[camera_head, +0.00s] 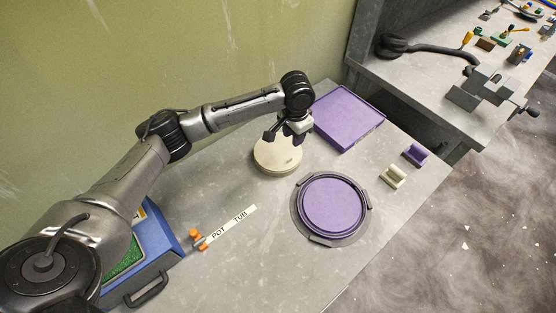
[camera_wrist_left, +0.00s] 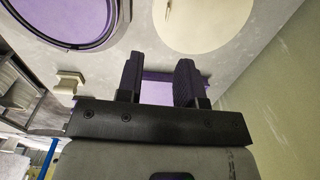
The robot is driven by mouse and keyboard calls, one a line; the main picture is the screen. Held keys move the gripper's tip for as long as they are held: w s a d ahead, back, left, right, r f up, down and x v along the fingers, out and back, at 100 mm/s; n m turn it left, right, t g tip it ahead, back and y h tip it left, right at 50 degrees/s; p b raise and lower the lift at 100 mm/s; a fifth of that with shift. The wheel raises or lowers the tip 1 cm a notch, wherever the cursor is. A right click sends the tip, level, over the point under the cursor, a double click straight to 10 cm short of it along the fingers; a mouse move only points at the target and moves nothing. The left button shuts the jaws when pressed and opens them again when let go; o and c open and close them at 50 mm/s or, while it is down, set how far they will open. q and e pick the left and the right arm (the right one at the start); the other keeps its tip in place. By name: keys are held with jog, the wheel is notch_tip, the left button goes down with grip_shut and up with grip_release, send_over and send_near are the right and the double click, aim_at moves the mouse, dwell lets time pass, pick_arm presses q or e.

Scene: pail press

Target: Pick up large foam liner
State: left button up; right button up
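My left gripper (camera_head: 284,137) hangs over the back edge of a cream round disc (camera_head: 277,158) on the grey table. In the left wrist view its two fingers (camera_wrist_left: 159,62) are apart, with nothing held between them. A flat purple square piece with a raised rim (camera_head: 348,117) lies behind and to the right of the gripper; part of it shows beyond the fingers in the wrist view (camera_wrist_left: 157,93). A purple round piece (camera_head: 332,204) sits inside a dark ring with clips. No piece is labelled as the large foam liner, so I cannot tell which it is.
Small cream (camera_head: 393,177) and purple (camera_head: 416,154) blocks stand near the table's right edge. A "POT TUB" strip (camera_head: 230,227) with an orange piece (camera_head: 198,240) lies in front. A blue case (camera_head: 158,250) is at left. A second bench (camera_head: 430,85) with tools stands back right.

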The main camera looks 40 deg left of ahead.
pick_arm(q)
jog(key=a, duration=0.1)
jog(key=b, duration=0.2)
send_over(290, 158)
jog(key=shift+n, duration=0.3)
notch_tip(290, 158, down, 8)
jog(key=shift+a+f, duration=0.1)
jog(key=shift+a, duration=0.05)
jog(key=shift+d+f+b, duration=0.2)
jog(key=shift+f+b, duration=0.75)
jog(key=shift+f, duration=1.6)
pick_arm(e)
notch_tip(290, 158, down, 4)
jog(key=shift+w+f, duration=0.1)
jog(key=shift+f, duration=0.15)
pick_arm(q)
jog(key=shift+w, duration=0.1)
jog(key=shift+c, duration=0.4)
grip_shut()
pick_arm(e)
jog(key=shift+d, duration=0.2)
